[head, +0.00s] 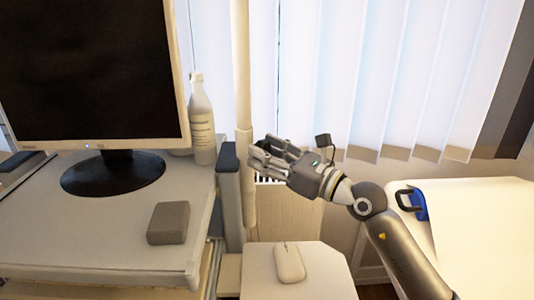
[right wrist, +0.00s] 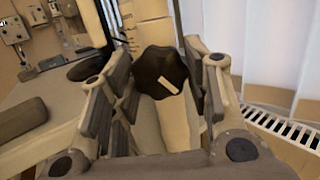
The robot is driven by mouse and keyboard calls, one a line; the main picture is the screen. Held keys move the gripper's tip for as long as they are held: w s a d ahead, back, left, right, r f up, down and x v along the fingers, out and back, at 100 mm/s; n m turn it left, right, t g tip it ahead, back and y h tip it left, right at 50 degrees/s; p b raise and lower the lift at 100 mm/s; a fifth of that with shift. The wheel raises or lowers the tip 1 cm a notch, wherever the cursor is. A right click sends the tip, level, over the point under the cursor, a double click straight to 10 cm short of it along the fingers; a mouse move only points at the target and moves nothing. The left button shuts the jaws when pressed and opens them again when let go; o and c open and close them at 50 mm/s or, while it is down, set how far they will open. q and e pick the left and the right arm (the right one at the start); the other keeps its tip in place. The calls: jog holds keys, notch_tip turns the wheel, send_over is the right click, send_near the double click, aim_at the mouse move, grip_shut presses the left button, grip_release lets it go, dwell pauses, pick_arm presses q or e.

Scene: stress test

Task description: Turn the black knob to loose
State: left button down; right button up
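The black knob (right wrist: 160,70) shows in the right wrist view as a dark, lobed disc with a small pale mark on its face. It is on the side of a beige pole (right wrist: 142,14). My right gripper (right wrist: 160,85) is open, its fingers on either side of the knob in that view. I cannot tell whether they touch it. In the head view, my right gripper (head: 262,155) is beside the pole (head: 244,90), and I cannot make out the knob there. My left gripper is not in view.
A desk (head: 90,235) with a monitor (head: 90,75), a white bottle (head: 201,125) and a grey box (head: 168,222) stands at left. A white mouse-like object (head: 289,262) lies on a low surface in front. A bed-like white surface (head: 490,215) is at right, blinds (head: 400,70) behind.

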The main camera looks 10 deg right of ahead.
jog(key=shift+o, duration=1.3)
jog(key=v, duration=1.2)
jog(key=shift+s, duration=0.1)
